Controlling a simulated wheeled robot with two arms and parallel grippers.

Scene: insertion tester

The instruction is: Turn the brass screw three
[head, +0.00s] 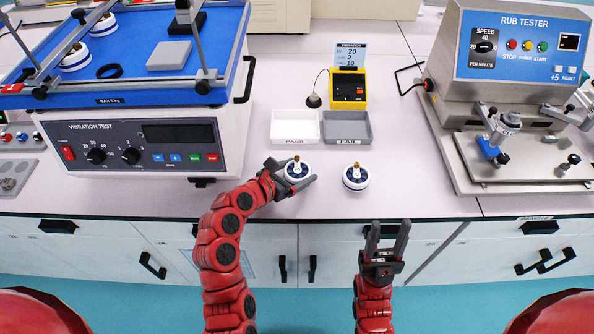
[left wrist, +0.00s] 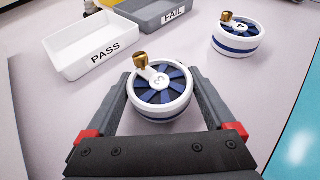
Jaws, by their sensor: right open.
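A white round unit with a blue-and-white top marked 3 and a brass screw (left wrist: 141,62) standing up at its rim sits on the bench. The same unit (head: 297,171) shows in the head view, with its brass screw. My left gripper (head: 293,175) has one finger on each side of this unit, low at the bench. In the left wrist view the fingers lie very close to its sides; I cannot tell whether they touch. A similar unit (head: 356,177) with its own brass screw stands to the right. My right gripper (head: 387,232) is open and empty, in front of the bench edge.
White PASS tray (head: 295,141) and grey FAIL tray (head: 347,141) lie just behind the units. A yellow vibration meter (head: 348,92) stands behind them. The vibration tester (head: 140,132) is at the left, the rub tester (head: 470,150) at the right. Bench between second unit and rub tester is clear.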

